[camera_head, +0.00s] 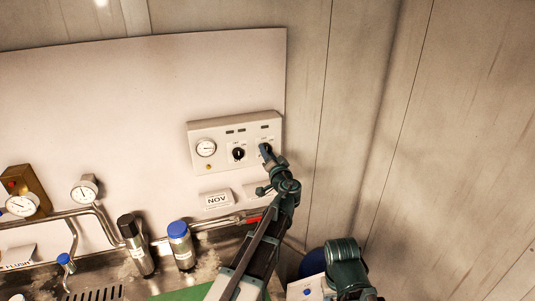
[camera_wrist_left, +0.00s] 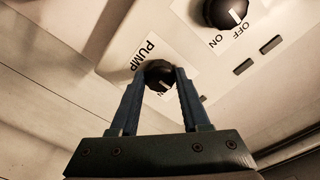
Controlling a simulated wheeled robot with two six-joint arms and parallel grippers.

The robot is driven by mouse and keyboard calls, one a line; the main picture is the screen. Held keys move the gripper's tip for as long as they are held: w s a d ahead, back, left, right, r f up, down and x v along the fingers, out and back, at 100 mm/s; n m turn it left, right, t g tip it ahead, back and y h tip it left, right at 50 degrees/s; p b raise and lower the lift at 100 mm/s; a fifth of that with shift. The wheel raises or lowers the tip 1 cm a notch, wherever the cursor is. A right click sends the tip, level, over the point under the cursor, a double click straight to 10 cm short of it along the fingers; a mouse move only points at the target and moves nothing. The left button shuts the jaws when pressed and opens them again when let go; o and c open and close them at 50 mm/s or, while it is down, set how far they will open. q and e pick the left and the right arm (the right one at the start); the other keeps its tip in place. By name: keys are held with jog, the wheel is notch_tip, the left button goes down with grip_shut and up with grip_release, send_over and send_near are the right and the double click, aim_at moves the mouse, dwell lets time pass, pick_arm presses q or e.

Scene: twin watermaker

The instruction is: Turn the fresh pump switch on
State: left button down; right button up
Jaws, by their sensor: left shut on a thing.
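The control panel (camera_head: 222,128) is a pale box on the white wall board, with a round gauge and two black rotary switches. The pump switch (camera_wrist_left: 158,73) is a black knob beside a label reading PUMP in the left wrist view. My left gripper (camera_wrist_left: 160,78) is shut on this knob, one blue finger on each side. In the head view the left gripper (camera_head: 266,154) reaches the panel's right-hand switch and mostly covers it. The fingers hide part of the label, and I cannot tell the knob's exact setting. My right gripper is not in view.
A second black knob (camera_wrist_left: 224,11) with OFF and ON marks sits beside the held one. Below the panel are pipes, a gauge (camera_head: 84,190), a blue-capped cylinder (camera_head: 181,246) and a black-capped cylinder (camera_head: 137,247). The wall right of the panel is bare.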

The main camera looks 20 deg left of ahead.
pick_arm(q)
jog(key=shift+m, duration=0.3)
jog(key=m+p, duration=0.1)
jog(key=m, duration=1)
jog(key=shift+r, duration=0.1)
dwell(0.5)
jog(key=shift+c, duration=1.9)
grip_release()
jog(key=v, duration=1.3)
jog(key=shift+s+d+r+p, duration=0.25)
jog(key=shift+s+d+p, duration=0.05)
